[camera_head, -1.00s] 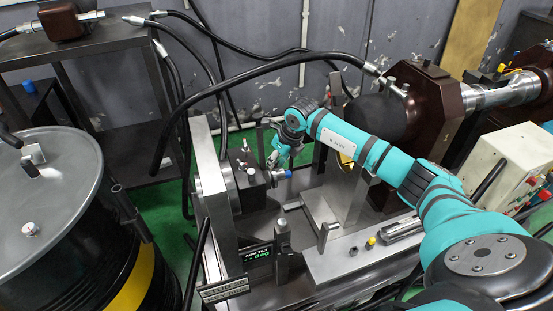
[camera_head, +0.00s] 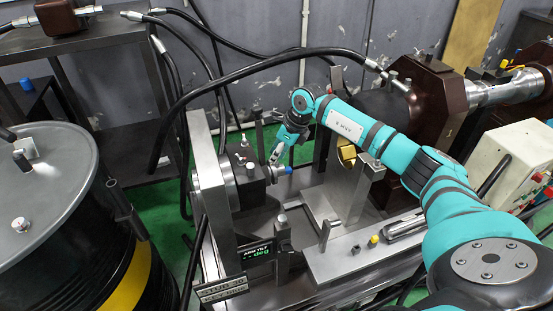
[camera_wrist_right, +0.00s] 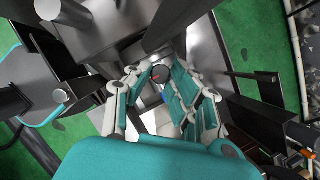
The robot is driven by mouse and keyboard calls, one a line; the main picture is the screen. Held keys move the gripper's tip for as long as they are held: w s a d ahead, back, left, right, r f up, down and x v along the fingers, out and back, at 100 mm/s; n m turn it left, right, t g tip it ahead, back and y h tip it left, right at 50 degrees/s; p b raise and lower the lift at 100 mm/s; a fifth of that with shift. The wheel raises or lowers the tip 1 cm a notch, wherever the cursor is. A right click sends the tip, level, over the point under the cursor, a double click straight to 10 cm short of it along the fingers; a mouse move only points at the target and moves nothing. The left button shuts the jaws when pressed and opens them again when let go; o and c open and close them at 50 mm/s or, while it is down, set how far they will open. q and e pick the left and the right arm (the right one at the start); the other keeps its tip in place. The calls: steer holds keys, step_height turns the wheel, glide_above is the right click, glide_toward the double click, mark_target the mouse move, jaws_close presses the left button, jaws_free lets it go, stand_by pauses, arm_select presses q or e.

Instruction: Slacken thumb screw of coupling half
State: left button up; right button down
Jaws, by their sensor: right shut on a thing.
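In the head view, a black block (camera_head: 250,190) with small fittings on top sits against the upright steel plate (camera_head: 207,180). A short fitting with a blue end (camera_head: 287,170) projects from its right side. My right gripper (camera_head: 276,157) is at that side, close above the blue end. The fingers hide the knob in the head view. Which part is the coupling half I cannot tell for certain. My left gripper is not in view.
A thick black hose (camera_head: 265,62) arches behind my right gripper. A small display (camera_head: 257,250) stands in front of the block. A steel base plate (camera_head: 345,258) with an upright post lies to the right. A large drum (camera_head: 45,200) fills the left side.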

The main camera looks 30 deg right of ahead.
steer(key=n+b, duration=0.1)
steer(key=n, duration=0.1)
steer(key=n+g+y+b, duration=0.1)
steer(key=n+b, duration=0.1)
steer(key=shift+w+d+n, duration=0.15)
steer(key=shift+w+n, duration=0.05)
steer(key=shift+n, duration=0.1)
steer(key=shift+w+r+n+g+y+b, duration=0.1)
steer(key=shift+n+g+y+b, duration=0.5)
steer(key=shift+n, duration=1.2)
steer(key=shift+b, duration=0.3)
steer(key=c, duration=1.2)
jaws_free()
steer(key=shift+d+r, duration=0.15)
steer(key=shift+h, duration=0.3)
steer(key=v, duration=1.1)
steer(key=shift+w+d+r, duration=0.15)
steer(key=shift+d+r, duration=0.1)
